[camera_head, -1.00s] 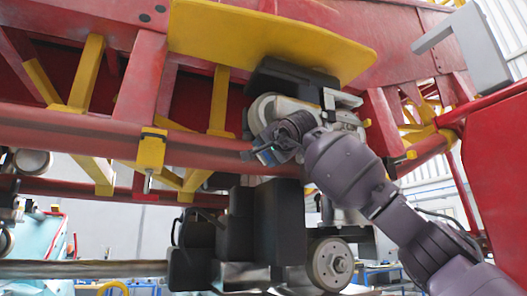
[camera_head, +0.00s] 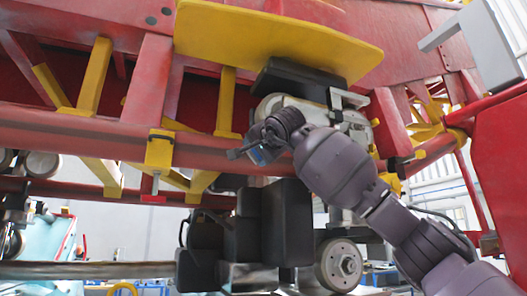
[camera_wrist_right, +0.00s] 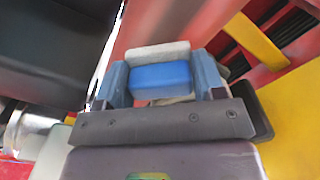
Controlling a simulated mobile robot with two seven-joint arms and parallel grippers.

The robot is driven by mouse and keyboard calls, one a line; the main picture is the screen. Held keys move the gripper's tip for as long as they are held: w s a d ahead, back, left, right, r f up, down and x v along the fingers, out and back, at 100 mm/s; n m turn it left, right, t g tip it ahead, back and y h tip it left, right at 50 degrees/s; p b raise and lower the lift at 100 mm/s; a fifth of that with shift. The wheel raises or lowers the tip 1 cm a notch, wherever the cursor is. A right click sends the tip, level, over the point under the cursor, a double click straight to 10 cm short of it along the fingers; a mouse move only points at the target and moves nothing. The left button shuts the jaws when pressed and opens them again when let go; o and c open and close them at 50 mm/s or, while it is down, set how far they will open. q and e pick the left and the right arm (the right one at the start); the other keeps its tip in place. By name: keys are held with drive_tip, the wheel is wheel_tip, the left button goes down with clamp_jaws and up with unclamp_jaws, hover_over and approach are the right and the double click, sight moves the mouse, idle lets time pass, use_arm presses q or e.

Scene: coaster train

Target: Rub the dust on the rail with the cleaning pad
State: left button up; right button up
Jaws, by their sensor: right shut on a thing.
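My right gripper (camera_head: 252,152) is shut on the cleaning pad, which is mostly hidden in the head view. In the right wrist view, the pad (camera_wrist_right: 161,76) is a blue block with pale grey-white layers, held between the two blue-grey fingers of the gripper (camera_wrist_right: 163,82). The rail (camera_head: 90,132) is a long red tube running across the head view. The gripper is at the rail's right part, in front of the wheel housing. I cannot tell whether the pad touches the rail. No dust can be made out. My left gripper is not in view.
A yellow clamp (camera_head: 159,149) sits on the rail left of the gripper. Above are a black block (camera_head: 292,82) and a yellow plate (camera_head: 270,38). Black boxes (camera_head: 286,222) and a grey wheel (camera_head: 339,264) are below. The rail between clamp and gripper looks free.

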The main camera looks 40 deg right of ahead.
drive_tip(key=shift+w+a, duration=0.2)
drive_tip(key=shift+a, duration=0.7)
drive_tip(key=shift+s, duration=0.1)
drive_tip(key=shift+s+a+b, duration=0.1)
drive_tip(key=shift+s+b, duration=0.3)
drive_tip(key=shift+s, duration=0.2)
drive_tip(key=b+v, duration=0.1)
drive_tip(key=v, duration=0.3)
drive_tip(key=shift+s, duration=0.3)
drive_tip(key=v, duration=0.3)
drive_tip(key=shift+b, duration=0.4)
